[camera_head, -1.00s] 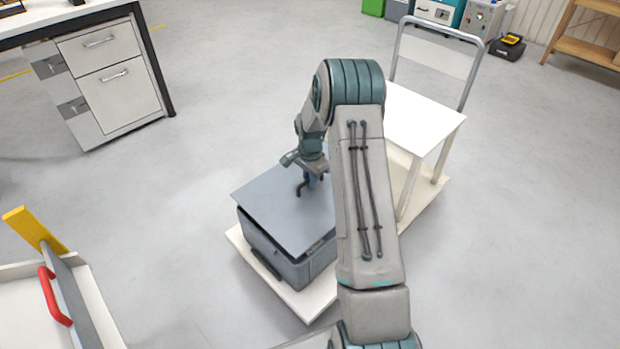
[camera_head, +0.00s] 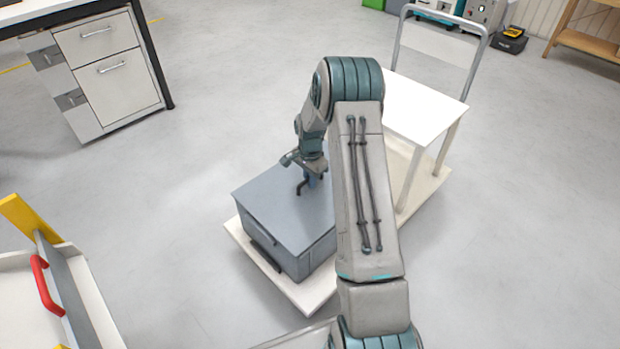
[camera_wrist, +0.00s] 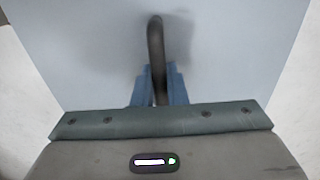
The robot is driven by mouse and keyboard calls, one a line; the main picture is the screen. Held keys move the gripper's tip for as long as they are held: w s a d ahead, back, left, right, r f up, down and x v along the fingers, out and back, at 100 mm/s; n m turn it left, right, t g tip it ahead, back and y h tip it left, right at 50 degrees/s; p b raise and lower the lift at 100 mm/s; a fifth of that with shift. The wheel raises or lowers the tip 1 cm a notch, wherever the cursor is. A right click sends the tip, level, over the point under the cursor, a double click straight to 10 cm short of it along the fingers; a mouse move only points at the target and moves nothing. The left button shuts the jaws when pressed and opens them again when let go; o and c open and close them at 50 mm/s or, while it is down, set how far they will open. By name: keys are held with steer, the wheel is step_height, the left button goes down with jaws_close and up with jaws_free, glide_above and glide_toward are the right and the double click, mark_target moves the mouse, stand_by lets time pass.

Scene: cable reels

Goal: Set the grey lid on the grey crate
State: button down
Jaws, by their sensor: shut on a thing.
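The grey lid (camera_head: 277,205) is a flat sheet with a dark arched handle, which also shows in the wrist view (camera_wrist: 157,45). It lies over the top of the grey crate (camera_head: 297,264), with its edges close to in line with the crate's rim. No clear gap shows between them along the near sides. My gripper (camera_head: 310,182) is above the lid, shut on its handle; in the wrist view the blue fingers (camera_wrist: 158,88) close around the handle. The lid's right part and the crate's right side are hidden behind my arm.
The crate stands on the low white deck of a cart (camera_head: 309,297). The cart's raised white shelf (camera_head: 424,105) and grey push bar (camera_head: 470,75) stand behind my arm. A drawer cabinet (camera_head: 108,70) is at upper left, a tray with a red handle (camera_head: 46,286) at lower left. Floor between is clear.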

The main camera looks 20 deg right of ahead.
steer(key=shift+f+b, duration=0.35)
steer(key=shift+f, duration=0.25)
stand_by(0.4)
steer(key=c, duration=1.4)
jaws_free()
steer(key=shift+o, duration=0.2)
step_height(320, 180, up, 14)
steer(key=p, duration=0.5)
steer(key=s+a+r+n+p, duration=0.2)
steer(key=s+r+p, duration=0.25)
steer(key=r, duration=0.45)
steer(key=s+a+r+n+t+p, duration=0.1)
steer(key=s+a+r+n+p, duration=0.3)
steer(key=r, duration=0.6)
steer(key=s+a+r+p, duration=0.1)
steer(key=s+r+p, duration=0.1)
steer(key=r+p, duration=0.55)
steer(key=s+a+r+n+t+p, duration=0.1)
steer(key=s+a+r+n+p, duration=0.1)
steer(key=s+r+p, duration=0.5)
steer(key=s+a+r+n+p, duration=0.3)
steer(key=s+r+n+p, duration=0.2)
steer(key=s+r, duration=0.8)
step_height(320, 180, up, 3)
steer(key=shift+s+a+f+t+p, duration=0.2)
steer(key=shift+s+t+p, duration=0.2)
steer(key=shift+p, duration=0.7)
